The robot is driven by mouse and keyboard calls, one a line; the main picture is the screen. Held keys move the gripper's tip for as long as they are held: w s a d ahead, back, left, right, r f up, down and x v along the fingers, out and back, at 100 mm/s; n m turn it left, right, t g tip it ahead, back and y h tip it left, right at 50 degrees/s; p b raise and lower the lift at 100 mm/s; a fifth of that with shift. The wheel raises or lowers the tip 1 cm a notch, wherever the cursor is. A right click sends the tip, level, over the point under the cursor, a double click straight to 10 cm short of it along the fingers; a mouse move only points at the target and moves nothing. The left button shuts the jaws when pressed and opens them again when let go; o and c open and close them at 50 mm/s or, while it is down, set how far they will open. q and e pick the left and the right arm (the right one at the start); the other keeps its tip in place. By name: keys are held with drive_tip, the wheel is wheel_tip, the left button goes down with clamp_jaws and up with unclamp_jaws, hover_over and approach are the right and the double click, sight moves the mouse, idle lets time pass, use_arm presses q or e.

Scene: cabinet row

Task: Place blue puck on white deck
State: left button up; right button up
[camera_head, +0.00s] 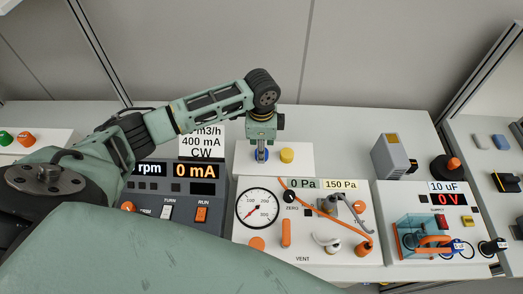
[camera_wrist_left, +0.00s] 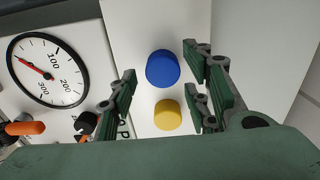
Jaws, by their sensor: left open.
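The blue puck (camera_head: 261,156) sits on a flat white deck (camera_head: 302,168) behind the gauge panel, partly hidden by my left gripper in the head view. A yellow puck (camera_head: 287,155) sits just right of it on the same white surface. My left gripper (camera_head: 262,150) points down over the blue puck. In the left wrist view, the gripper (camera_wrist_left: 164,88) is open, with the blue puck (camera_wrist_left: 162,68) and the yellow puck (camera_wrist_left: 168,115) showing between its spread fingers. I cannot tell whether a finger touches the blue puck. My right gripper is not in view.
A gauge panel (camera_head: 258,208) with knobs and an orange hose stands in front of the deck. A meter panel (camera_head: 172,208) is to its left, a capacitor panel (camera_head: 413,202) to its right. A grey box (camera_head: 390,156) and a black-based orange knob (camera_head: 446,166) stand at right.

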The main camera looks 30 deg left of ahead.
use_arm(q)
wheel_tip(320, 180, up, 10)
drive_tip(key=shift+r+b, duration=0.15)
drive_tip(key=shift+b, duration=0.3)
